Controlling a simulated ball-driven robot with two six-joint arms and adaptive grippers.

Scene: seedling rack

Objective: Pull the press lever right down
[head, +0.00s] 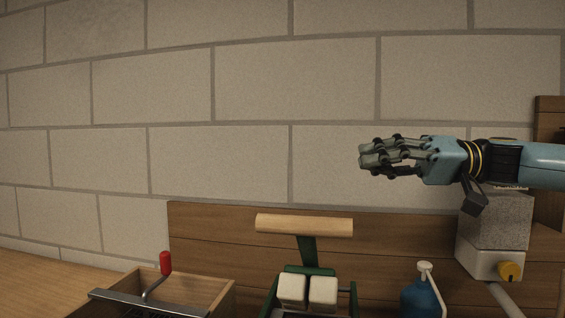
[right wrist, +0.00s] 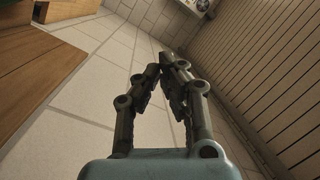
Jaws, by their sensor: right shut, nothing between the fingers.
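The press lever has a pale wooden crossbar handle (head: 305,225) on a dark green arm (head: 307,251), low in the middle of the head view. The handle stands above the green press (head: 308,271), whose lower part is cut off by the frame edge. My right gripper (head: 363,155) is up and to the right of the handle, in front of the block wall, pointing left and clear of the lever. It is shut and empty. In the right wrist view its fingertips (right wrist: 168,62) come together with nothing between them. My left gripper is not in view.
A wooden box (head: 205,293) with a red-knobbed metal rod (head: 165,263) stands left of the press. A wooden backboard (head: 205,226) runs behind. Space above the handle is clear.

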